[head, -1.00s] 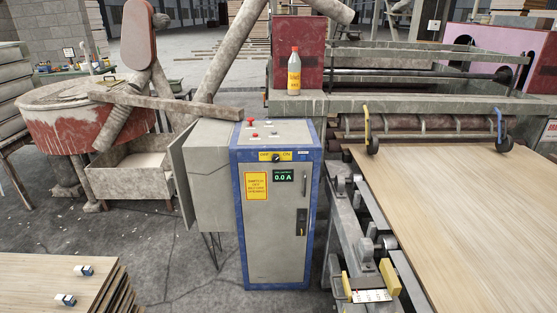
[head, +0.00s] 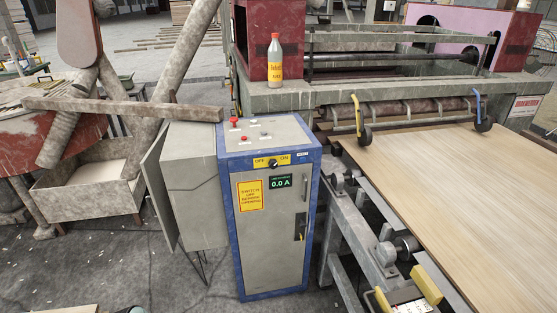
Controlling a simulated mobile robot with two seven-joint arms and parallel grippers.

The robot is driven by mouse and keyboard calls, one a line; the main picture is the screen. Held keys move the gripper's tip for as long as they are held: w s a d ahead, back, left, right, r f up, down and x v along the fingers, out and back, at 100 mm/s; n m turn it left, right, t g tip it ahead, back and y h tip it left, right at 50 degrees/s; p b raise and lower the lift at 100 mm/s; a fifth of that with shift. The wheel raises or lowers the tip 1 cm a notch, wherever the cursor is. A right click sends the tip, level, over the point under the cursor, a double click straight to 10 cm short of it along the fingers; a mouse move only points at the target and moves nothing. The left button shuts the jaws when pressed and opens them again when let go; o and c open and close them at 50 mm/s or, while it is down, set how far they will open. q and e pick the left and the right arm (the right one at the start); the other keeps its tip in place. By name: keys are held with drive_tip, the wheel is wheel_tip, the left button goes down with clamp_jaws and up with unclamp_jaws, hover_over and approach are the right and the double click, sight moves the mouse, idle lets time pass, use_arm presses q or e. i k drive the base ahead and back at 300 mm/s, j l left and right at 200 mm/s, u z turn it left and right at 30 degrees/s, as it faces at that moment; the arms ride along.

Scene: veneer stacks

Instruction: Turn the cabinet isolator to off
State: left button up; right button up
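The control cabinet (head: 268,240) is grey with a blue frame and stands in the middle of the head view. Its isolator (head: 273,164) is a small dark rotary knob on a yellow plate marked OFF on the left and ON on the right. The knob is too small for me to tell its pointer position surely. Below it a green display (head: 280,182) reads 0.0 A, beside a yellow sign (head: 250,195) reading "switch off before opening". The cabinet door looks shut. Neither of my grippers is in view.
A red mushroom button (head: 234,123) sits on the cabinet top. A grey box (head: 195,185) adjoins its left side. A roller machine with a veneer sheet (head: 450,185) stands right. A bottle (head: 275,62) stands on the machine's ledge. Floor in front is clear.

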sight(273, 165)
drive_tip(key=i+j+z, duration=0.5)
drive_tip(key=i+j, duration=0.15)
drive_tip(key=j, duration=0.3)
